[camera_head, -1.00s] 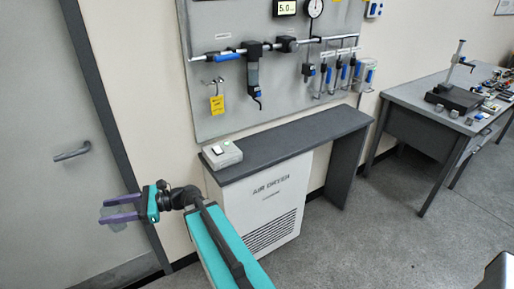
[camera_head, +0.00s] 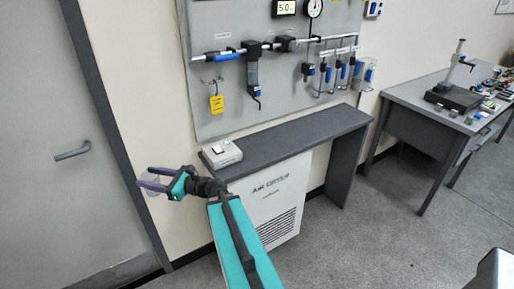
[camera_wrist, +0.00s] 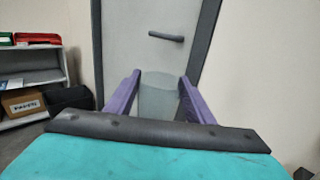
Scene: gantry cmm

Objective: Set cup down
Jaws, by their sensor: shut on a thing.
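The cup (camera_wrist: 160,92) is translucent and pale grey. In the wrist view it sits between the two purple fingers of my gripper (camera_wrist: 160,98), which is shut on it. Its lower part is hidden behind my gripper's dark edge. In the head view my gripper (camera_head: 148,178) is at the left of the dark bench, in the air in front of the wall beside the door. The cup (camera_head: 152,187) shows there only faintly between the fingers.
A dark narrow bench (camera_head: 290,143) stands over a white air dryer (camera_head: 275,205). A grey switch box (camera_head: 222,154) sits on its left end; the rest of its top is clear. A grey table (camera_head: 415,100) with parts stands at the right. A door (camera_head: 60,190) is at left.

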